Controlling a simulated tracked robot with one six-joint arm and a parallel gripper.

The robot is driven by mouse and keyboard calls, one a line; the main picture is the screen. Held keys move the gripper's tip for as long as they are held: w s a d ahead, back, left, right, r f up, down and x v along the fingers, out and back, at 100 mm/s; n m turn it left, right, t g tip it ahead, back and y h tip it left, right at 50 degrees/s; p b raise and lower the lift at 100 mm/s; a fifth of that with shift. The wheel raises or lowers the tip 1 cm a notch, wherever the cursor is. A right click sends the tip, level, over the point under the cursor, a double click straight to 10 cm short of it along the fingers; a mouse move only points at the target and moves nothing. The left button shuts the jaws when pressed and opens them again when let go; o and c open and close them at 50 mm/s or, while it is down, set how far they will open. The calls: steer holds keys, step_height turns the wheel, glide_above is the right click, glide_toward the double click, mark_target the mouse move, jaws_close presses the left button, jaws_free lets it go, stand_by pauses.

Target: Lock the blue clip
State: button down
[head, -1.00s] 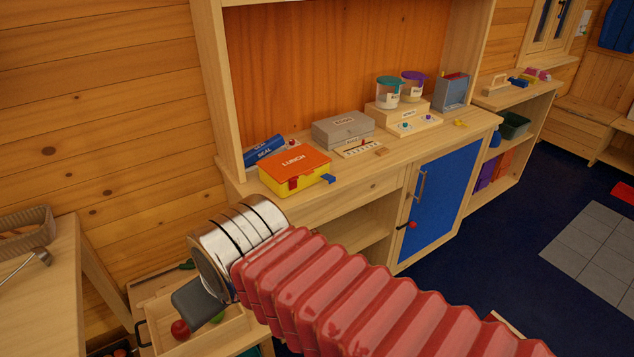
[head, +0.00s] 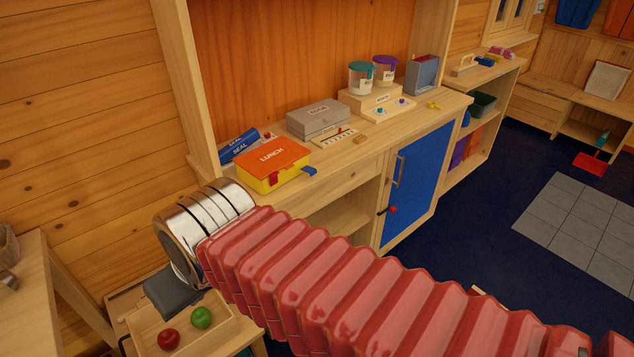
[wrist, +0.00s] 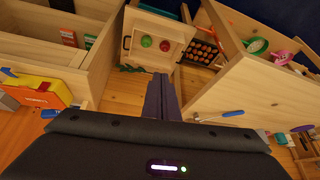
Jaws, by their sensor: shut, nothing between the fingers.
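The yellow lunch box (head: 270,181) with an orange lid marked LUNCH sits on the counter. Its blue clip (head: 310,170) sticks outward from the right end of the front, apart from the box's face. My gripper (wrist: 161,80) is shut and empty, pointing down toward the wooden tray, away from the box. In the head view it is mostly hidden behind my wrist, below and left of the box.
Blue SEAL rolls (head: 238,147) lie behind the box; a grey case (head: 318,119) and a slider board (head: 334,137) stand to its right. Below my gripper is a tray (head: 222,327) with red and green apples. A wooden table (head: 28,290) stands at the left.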

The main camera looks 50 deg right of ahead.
steer(key=w+d+f+m+y, duration=0.3)
steer(key=w+d+m, duration=0.5)
steer(key=m, duration=0.4)
steer(key=m+t+h, duration=0.4)
steer(key=m+t, duration=0.3)
steer(key=m, duration=1.8)
glide_toward(309, 171)
steer(key=s+f, duration=0.1)
steer(key=s, duration=0.3)
steer(key=shift+a+f, duration=0.2)
steer(key=shift+a, duration=0.25)
steer(key=shift+w, duration=0.2)
steer(key=x, duration=1)
steer(key=shift+s+d+f, duration=0.1)
steer(key=shift+s+d, duration=0.05)
